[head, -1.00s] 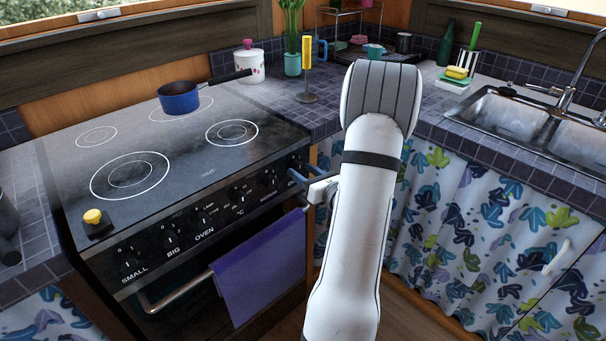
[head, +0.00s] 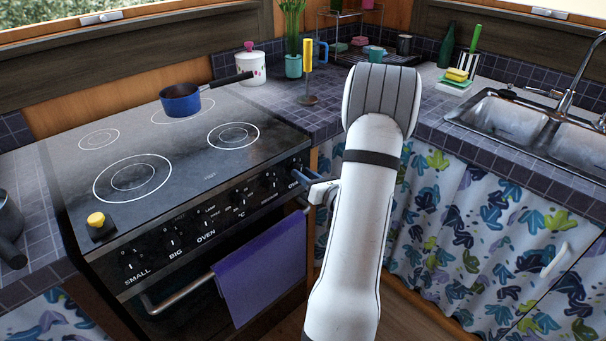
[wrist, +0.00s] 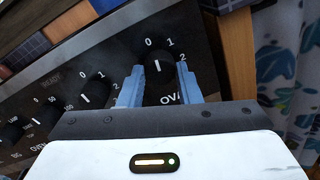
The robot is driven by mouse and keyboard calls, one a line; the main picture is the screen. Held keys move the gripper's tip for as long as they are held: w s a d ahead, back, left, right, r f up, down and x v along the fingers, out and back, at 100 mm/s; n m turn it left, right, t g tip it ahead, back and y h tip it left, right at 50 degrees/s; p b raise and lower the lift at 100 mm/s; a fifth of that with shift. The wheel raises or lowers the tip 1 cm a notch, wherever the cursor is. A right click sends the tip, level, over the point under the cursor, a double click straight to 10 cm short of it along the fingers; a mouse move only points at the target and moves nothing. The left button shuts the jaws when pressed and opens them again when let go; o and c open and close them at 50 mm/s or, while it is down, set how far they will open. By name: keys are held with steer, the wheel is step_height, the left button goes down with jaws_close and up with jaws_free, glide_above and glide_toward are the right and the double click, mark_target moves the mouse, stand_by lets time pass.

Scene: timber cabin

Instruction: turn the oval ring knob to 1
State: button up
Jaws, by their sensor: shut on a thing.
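The oval ring knob (wrist: 160,86) is a dark knob on the stove's front panel, with 0, 1 and 2 printed around it and a partly covered label starting "OVA" below. Its white mark points up, towards the 0 and 1; I cannot tell exactly which. My gripper (wrist: 158,79) is shut on the knob, one blue-grey finger on each side. In the head view my gripper (head: 301,178) is at the right end of the stove panel, and the knob is mostly hidden there.
A purple towel (head: 258,270) hangs on the rail below. A blue pot (head: 181,99) stands on the hob. A patterned curtain (head: 450,235) is on the right.

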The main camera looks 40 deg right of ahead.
steer(key=shift+m+p, duration=3.3)
steer(key=shift+m, duration=0.6)
steer(key=shift+d, duration=0.1)
steer(key=o, duration=1)
steer(key=s, duration=0.8)
steer(key=shift+d+r, duration=0.15)
steer(key=shift+w, duration=0.1)
